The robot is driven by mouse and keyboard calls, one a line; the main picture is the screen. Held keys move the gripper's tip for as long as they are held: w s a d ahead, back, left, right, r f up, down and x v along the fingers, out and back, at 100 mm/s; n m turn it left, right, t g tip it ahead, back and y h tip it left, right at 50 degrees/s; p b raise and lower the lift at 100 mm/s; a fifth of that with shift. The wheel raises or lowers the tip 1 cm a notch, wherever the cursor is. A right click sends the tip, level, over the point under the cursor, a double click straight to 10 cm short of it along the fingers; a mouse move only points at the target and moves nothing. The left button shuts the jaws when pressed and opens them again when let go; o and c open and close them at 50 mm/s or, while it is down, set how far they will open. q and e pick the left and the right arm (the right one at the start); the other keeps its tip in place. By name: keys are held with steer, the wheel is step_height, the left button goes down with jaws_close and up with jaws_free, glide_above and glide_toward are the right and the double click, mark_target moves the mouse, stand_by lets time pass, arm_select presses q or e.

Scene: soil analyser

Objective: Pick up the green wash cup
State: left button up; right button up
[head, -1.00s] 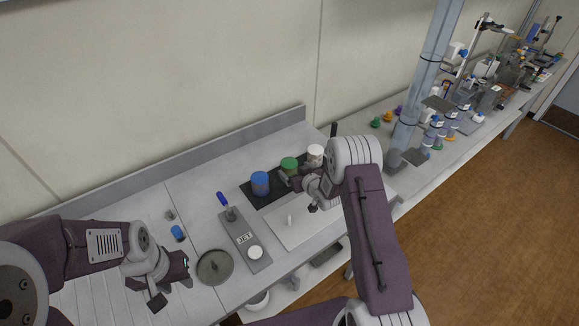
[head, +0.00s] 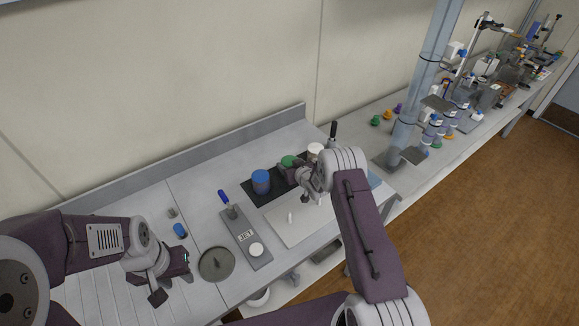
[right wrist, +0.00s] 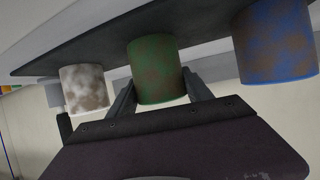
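The green wash cup (head: 289,160) stands on the dark mat (head: 249,187) between the blue cup (head: 261,181) and the white cup (head: 315,151). My right gripper (head: 295,180) is at the green cup and hides its lower part in the head view. In the right wrist view the green cup (right wrist: 154,72), stained brown, is between the two spread fingers (right wrist: 160,90), one on each side. I cannot tell whether they touch it. My left gripper (head: 178,278) is open and empty over the bench at the left.
The white cup (right wrist: 84,89) and blue cup (right wrist: 275,42) flank the green one closely. A plate marked JET (head: 246,237) with a blue-handled lever and a round grey lid (head: 216,264) lie nearer the front. A grey post (head: 415,100) rises to the right.

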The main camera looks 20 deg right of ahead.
mark_target(290, 160)
jaws_close()
steer(key=shift+r, duration=0.1)
step_height(290, 160, up, 4)
steer(key=shift+r+b, duration=0.1)
steer(key=shift+b, duration=0.55)
steer(key=d+b+v, duration=0.1)
steer(key=d+v, duration=0.1)
steer(key=v, duration=1.1)
steer(key=shift+w+r, duration=0.25)
steer(key=shift+r, duration=0.2)
